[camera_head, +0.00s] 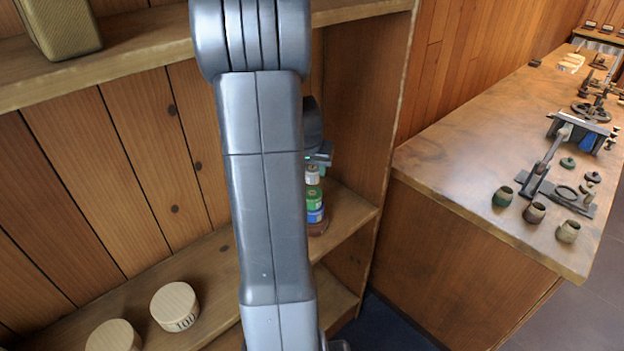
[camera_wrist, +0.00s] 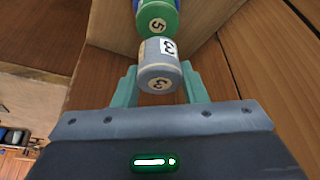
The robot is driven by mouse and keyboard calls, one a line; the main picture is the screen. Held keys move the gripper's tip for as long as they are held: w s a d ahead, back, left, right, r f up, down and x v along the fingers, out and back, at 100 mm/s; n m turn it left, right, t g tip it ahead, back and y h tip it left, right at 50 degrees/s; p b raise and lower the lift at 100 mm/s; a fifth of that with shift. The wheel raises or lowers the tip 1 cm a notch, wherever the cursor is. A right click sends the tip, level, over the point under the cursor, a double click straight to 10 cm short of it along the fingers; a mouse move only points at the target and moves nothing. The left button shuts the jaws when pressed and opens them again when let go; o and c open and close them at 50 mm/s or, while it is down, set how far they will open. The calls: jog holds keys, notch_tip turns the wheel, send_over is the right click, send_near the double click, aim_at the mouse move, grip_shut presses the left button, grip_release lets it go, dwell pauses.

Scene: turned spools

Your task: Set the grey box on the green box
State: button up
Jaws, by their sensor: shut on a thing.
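The grey box (camera_wrist: 158,54) is a small round pale-grey drum with a "3" label. It sits between the two teal fingers of my gripper (camera_wrist: 160,72), which is shut on it. The green box (camera_wrist: 170,13), a round drum with a "5" label, is directly beyond the grey one in the wrist view. In the head view the grey box (camera_head: 312,175) shows right above the green box (camera_head: 314,198), in line with it. They look touching or nearly so; I cannot tell if a small gap is left. My arm hides part of my gripper there.
Under the green box are a blue drum (camera_head: 316,215) and a brown one (camera_head: 318,229), stacked on the shelf (camera_head: 345,212). The cabinet's side wall (camera_head: 360,120) stands close on the right. Two pale round boxes, one here (camera_head: 175,306), lie on the shelf at lower left.

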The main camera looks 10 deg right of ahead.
jog(key=shift+f, duration=2.15)
jog(key=shift+f, duration=0.1)
jog(key=shift+f, duration=0.15)
jog(key=o, duration=0.9)
jog(key=shift+o, duration=0.2)
jog(key=shift+r, duration=0.55)
jog(key=v, duration=1.1)
jog(key=shift+s, duration=0.25)
jog(key=shift+r, duration=0.1)
